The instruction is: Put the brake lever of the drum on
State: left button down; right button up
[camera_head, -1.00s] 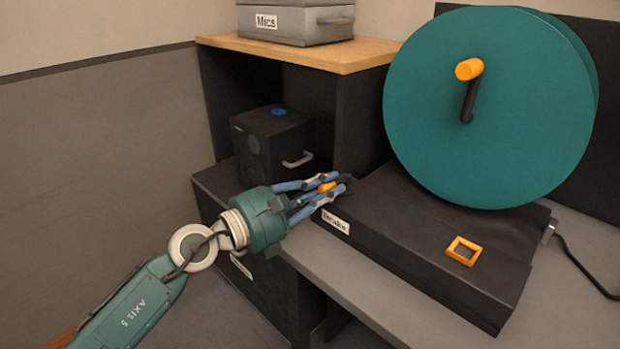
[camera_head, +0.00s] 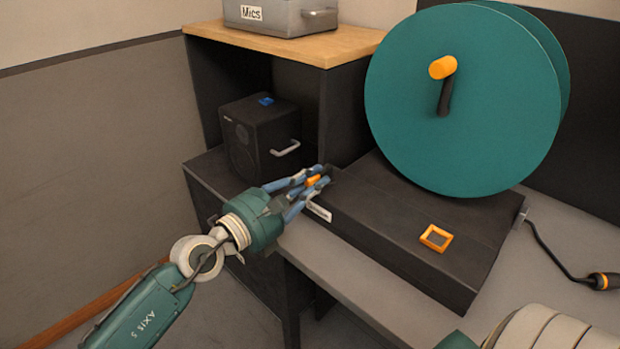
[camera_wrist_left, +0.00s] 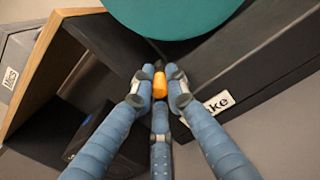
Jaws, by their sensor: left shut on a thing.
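The teal drum (camera_head: 462,110) stands upright on a black base (camera_head: 400,215); its black crank has an orange knob (camera_head: 443,67). The brake lever, with an orange grip (camera_head: 313,181) and a dark end, is at the left end of the base, near the white "Brake" label (camera_head: 319,211). My left gripper (camera_head: 315,179) is shut around the orange grip. In the left wrist view the fingers (camera_wrist_left: 160,88) close on the grip (camera_wrist_left: 160,84) from several sides, and the label (camera_wrist_left: 215,103) is just right of them. The lever's pivot is mostly hidden. My right gripper is out of view.
A black speaker box (camera_head: 260,135) with a handle sits in the shelf opening behind my left gripper. A grey "Mics" case (camera_head: 285,17) is on the wooden top. An orange-framed square (camera_head: 436,238) is on the base. A cable with a black-and-orange end (camera_head: 603,281) lies at right.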

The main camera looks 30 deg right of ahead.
pick_arm(q)
jog(key=shift+f, duration=0.5)
jog(key=c, duration=2)
grip_release()
jog(key=shift+r, duration=0.1)
jog(key=shift+r, duration=0.15)
jog(key=v, duration=1.2)
jog(key=shift+r, duration=0.15)
